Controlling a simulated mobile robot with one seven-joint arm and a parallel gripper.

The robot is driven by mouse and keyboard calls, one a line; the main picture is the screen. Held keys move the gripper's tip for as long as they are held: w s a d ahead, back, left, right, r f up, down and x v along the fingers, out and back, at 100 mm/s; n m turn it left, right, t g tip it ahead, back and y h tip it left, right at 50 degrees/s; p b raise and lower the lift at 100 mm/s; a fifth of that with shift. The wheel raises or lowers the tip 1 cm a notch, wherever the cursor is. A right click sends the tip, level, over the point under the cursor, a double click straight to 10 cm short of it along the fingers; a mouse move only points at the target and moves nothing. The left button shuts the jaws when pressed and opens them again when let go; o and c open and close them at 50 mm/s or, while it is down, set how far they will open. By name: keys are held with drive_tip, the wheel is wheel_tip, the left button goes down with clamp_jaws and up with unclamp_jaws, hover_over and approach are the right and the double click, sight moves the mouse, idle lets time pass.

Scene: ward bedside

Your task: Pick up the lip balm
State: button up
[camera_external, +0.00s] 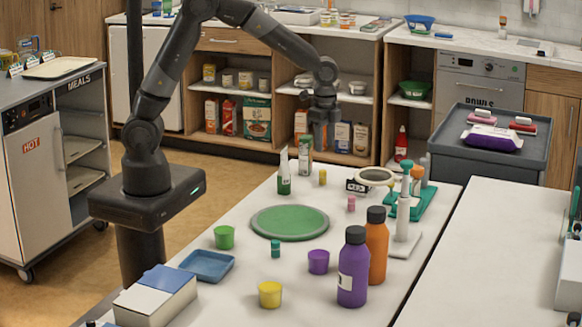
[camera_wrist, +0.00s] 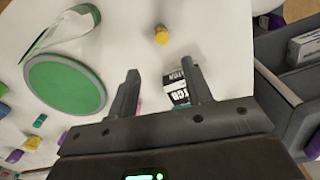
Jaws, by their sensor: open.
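Several small capped cylinders stand on the white table, and I cannot tell for sure which is the lip balm. One is yellow (camera_external: 322,177), one pink (camera_external: 351,204) and one teal (camera_external: 275,249). In the wrist view the yellow cylinder (camera_wrist: 161,35) stands beyond the fingertips, and the teal one (camera_wrist: 40,120) is at the left. A bit of pink shows beside the left finger, mostly hidden. My gripper (camera_external: 320,143) points down above the table's far end, apart from these things. Its fingers (camera_wrist: 160,70) are open, with nothing held between them.
A green round plate (camera_external: 290,222) lies mid-table. A green bottle (camera_external: 284,172), a black-and-white labelled item (camera_external: 357,186) and a teal stand (camera_external: 408,205) are near the cylinders. Purple (camera_external: 353,270) and orange (camera_external: 376,248) bottles stand nearer. A grey cart (camera_external: 480,165) is at the right.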

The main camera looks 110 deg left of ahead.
sight(322, 171)
drive_tip(key=shift+a+f, duration=0.2)
drive_tip(key=shift+f, duration=0.25)
wheel_tip(322, 171, down, 5)
drive_tip(key=shift+f, duration=0.1)
drive_tip(key=f, duration=0.2)
drive_tip(key=s+f, duration=0.1)
drive_tip(key=f, duration=0.1)
drive_tip(key=shift+a+f, duration=0.1)
drive_tip(key=shift+a, duration=0.05)
drive_tip(key=shift+f, duration=0.5)
drive_tip(key=shift+c, duration=0.6)
clamp_jaws()
